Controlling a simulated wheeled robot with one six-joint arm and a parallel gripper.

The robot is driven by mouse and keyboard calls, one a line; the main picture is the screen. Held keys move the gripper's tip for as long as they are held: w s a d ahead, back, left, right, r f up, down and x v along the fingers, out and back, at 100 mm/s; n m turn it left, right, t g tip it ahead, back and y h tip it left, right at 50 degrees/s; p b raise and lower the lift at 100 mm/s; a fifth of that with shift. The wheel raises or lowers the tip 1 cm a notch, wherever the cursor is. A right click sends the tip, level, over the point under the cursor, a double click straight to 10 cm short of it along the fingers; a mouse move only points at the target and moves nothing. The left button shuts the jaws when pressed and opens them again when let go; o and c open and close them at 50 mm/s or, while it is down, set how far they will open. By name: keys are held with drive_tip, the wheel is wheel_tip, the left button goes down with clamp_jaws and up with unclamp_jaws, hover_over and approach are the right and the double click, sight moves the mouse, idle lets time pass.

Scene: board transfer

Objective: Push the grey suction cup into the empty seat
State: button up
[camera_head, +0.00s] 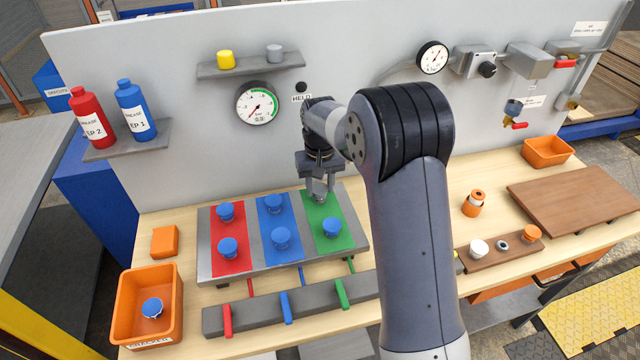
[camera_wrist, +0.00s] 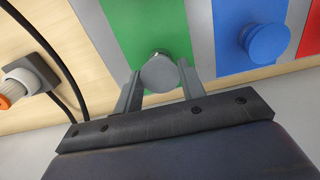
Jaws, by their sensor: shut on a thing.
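My gripper (camera_head: 320,192) points down over the far end of the green strip (camera_head: 318,212). In the wrist view my gripper (camera_wrist: 158,88) is shut on the grey suction cup (camera_wrist: 160,73), with one finger on each side of its round top. The cup is over the green strip. I cannot tell whether it touches the seat below, which the cup and fingers hide. A blue suction cup (camera_head: 332,228) sits at the near end of the green strip. More blue cups stand on the blue strip (camera_head: 268,220) and the red strip (camera_head: 228,266).
Red, blue and green levers (camera_head: 341,293) stand in front of the plate. An orange bin (camera_head: 176,300) at the left holds a blue cup (camera_head: 152,307). A pressure gauge (camera_head: 257,106) hangs on the back wall. A brown board (camera_head: 580,195) lies at the right.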

sight(320, 188)
drive_tip(key=shift+f, duration=0.5)
drive_tip(key=o, duration=1.1)
wheel_tip(320, 188, up, 11)
drive_tip(key=shift+f+b, duration=0.1)
drive_tip(key=shift+b, duration=0.75)
drive_tip(key=shift+f, duration=0.1)
wheel_tip(320, 188, down, 10)
drive_tip(key=shift+f+p, duration=0.1)
drive_tip(key=shift+p, duration=0.55)
drive_tip(key=shift+r+p, duration=0.3)
drive_tip(key=shift+r, duration=0.05)
